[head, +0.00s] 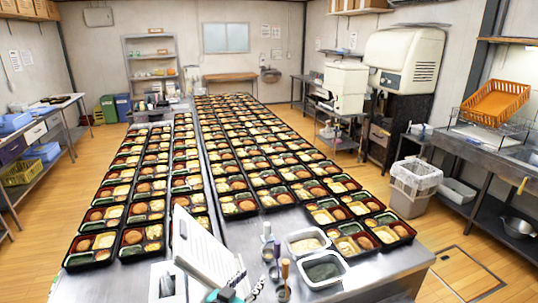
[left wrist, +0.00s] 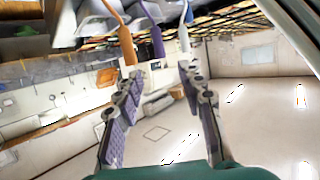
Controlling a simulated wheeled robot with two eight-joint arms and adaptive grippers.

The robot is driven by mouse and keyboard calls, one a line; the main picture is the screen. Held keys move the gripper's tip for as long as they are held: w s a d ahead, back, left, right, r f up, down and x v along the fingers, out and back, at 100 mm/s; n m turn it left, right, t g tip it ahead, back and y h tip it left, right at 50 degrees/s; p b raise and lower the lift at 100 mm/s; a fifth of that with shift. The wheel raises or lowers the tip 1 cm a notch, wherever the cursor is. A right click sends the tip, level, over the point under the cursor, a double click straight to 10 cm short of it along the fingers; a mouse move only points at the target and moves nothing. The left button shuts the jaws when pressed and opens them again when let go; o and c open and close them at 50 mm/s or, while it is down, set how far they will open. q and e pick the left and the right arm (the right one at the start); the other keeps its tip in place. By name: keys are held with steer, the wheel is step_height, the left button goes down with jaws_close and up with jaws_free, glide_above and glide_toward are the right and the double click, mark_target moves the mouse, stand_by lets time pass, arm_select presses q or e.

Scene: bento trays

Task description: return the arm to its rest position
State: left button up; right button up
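My left gripper (head: 247,279) shows at the bottom edge of the head view, above the near end of the long metal table (head: 225,248). Its teal body is partly cut off by the picture edge. In the left wrist view, the two fingers of my left gripper (left wrist: 158,78) stand well apart with nothing held between them. Utensil handles, one orange (left wrist: 115,27), one purple (left wrist: 153,35) and one blue, lie just beyond the fingertips in that view. My right gripper is in neither view.
Rows of filled bento trays (head: 90,249) cover the table. Floor at right is partly clear.

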arm_select(q)
steer(key=s+a+f+n+g+y, duration=0.1)
steer(key=s+a+n+g+y, duration=0.1)
steer(key=s+a, duration=0.4)
steer(key=s+a+f+n+g+y, duration=0.1)
steer(key=s+a+n+g+y, duration=0.1)
steer(key=s+a, duration=0.4)
steer(key=s+g+y, duration=0.1)
steer(key=s+g, duration=0.1)
steer(key=s, duration=0.3)
steer(key=shift+a+n+y, duration=0.25)
steer(key=shift+n+y, duration=0.15)
